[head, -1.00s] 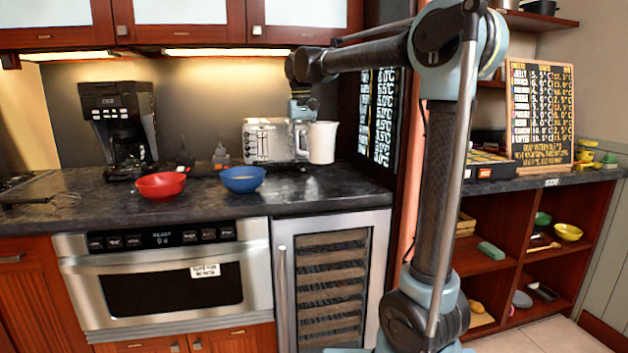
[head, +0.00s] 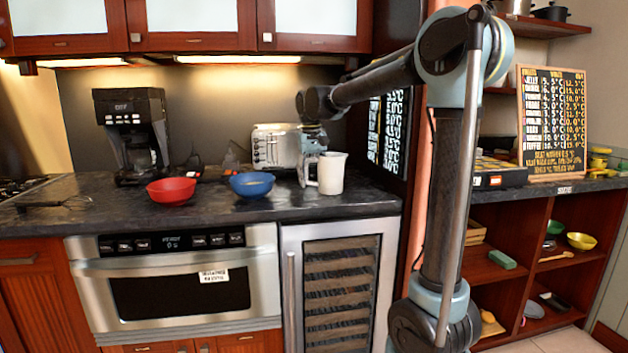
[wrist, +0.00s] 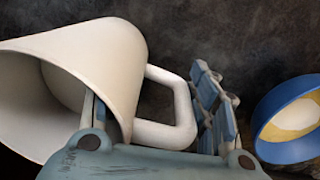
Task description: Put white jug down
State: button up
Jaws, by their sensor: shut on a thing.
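The white jug (head: 332,174) is upright at the right end of the dark counter (head: 230,206), in front of the toaster. Its base is at or just above the counter; I cannot tell whether it touches. My gripper (head: 309,174) is at the jug's left side, by the handle, and is shut on the jug. In the wrist view the jug (wrist: 105,50) fills the left side, its mouth facing the lower left. Its handle (wrist: 183,105) lies between the fingers of my gripper (wrist: 155,105). The jug partly hides the left finger.
A blue bowl (head: 252,184) stands left of the jug and also shows in the wrist view (wrist: 290,115). A red bowl (head: 171,190) and a coffee maker (head: 132,130) are further left. The silver toaster (head: 270,147) is behind. Bare counter lies right of the jug.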

jog(key=o, duration=1.8)
jog(key=shift+c, duration=0.2)
jog(key=r, duration=1.2)
jog(key=shift+a, duration=0.25)
jog(key=shift+s, duration=0.1)
